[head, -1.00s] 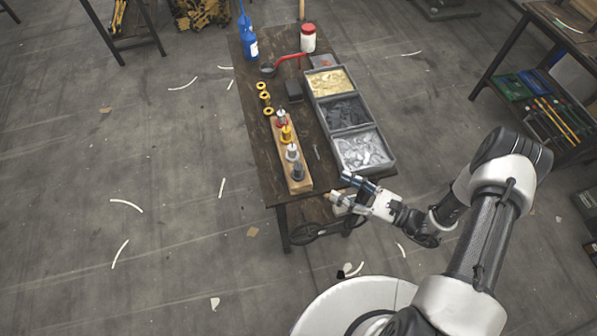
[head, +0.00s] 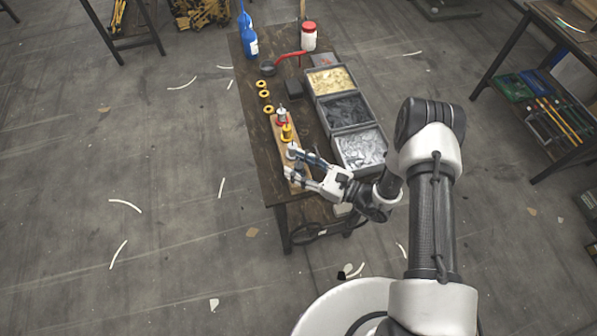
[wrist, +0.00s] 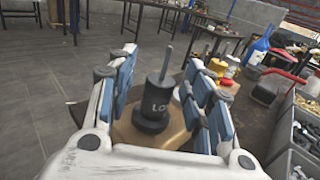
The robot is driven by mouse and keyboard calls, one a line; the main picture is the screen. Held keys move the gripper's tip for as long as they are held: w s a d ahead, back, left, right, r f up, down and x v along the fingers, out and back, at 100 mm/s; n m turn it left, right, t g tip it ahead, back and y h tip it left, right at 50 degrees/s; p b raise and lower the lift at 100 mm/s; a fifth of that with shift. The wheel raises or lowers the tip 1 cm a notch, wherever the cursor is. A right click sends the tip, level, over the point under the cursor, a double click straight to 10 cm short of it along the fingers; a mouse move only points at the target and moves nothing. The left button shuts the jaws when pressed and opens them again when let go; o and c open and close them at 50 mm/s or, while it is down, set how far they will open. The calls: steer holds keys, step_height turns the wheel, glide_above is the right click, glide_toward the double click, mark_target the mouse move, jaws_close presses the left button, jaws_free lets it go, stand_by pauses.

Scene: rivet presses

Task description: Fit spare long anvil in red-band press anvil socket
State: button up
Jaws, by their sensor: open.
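A dark stepped cylinder with a thin grey pin on top and pale lettering starting "LO" (wrist: 153,105) stands upright on the wooden block (wrist: 181,134) in the wrist view. My gripper (head: 290,163) is open, its blue-padded fingers on either side of this piece with gaps visible. In the head view my gripper hides the piece at the block's near end. A yellow piece (head: 287,133) and a red-banded piece with a light top (head: 281,116) stand farther along the block. I cannot make out the red-band press's socket; a red lever (head: 290,58) shows near the table's back.
Three grey bins (head: 383,128) of small parts stand to the right of the block. Yellow rings (head: 264,95) lie left of it. A blue bottle (head: 249,42) and a red-lidded white jar (head: 309,37) stand at the back. The table's left edge strip is bare.

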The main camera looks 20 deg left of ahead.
steer(key=shift+a, duration=0.1)
steer(key=shift+c, duration=0.6)
jaws_close()
